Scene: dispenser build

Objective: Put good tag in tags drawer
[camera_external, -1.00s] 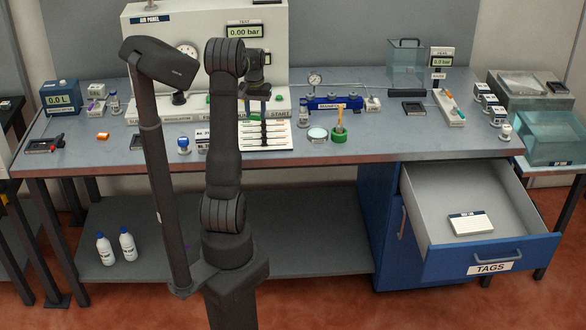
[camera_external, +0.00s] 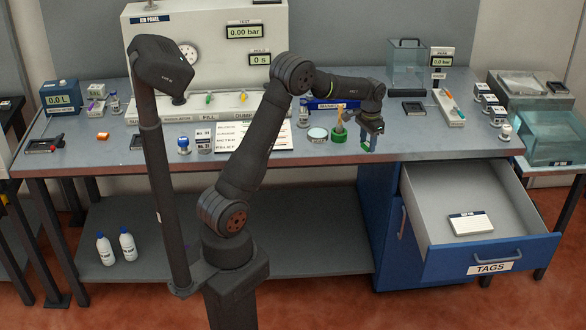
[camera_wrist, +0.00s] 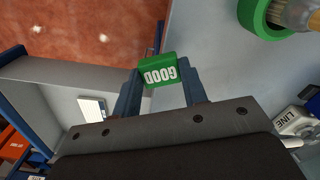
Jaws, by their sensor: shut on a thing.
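My gripper (camera_external: 370,141) is over the front edge of the bench, left of the open drawer. It is shut on the good tag (camera_wrist: 158,72), a small green tag with white "GOOD" lettering that reads upside down between the fingers in the wrist view. In the external view the tag is a small green patch at the fingertips. The tags drawer (camera_external: 420,188), labelled TAGS on its blue front, is pulled open at the right. A white card with a dark header (camera_external: 471,223) lies inside it. The drawer also shows at the left of the wrist view (camera_wrist: 55,72).
A tray (camera_external: 413,108) and a board with small tools (camera_external: 449,108) lie farther right on the bench. The drawer floor around the card is clear.

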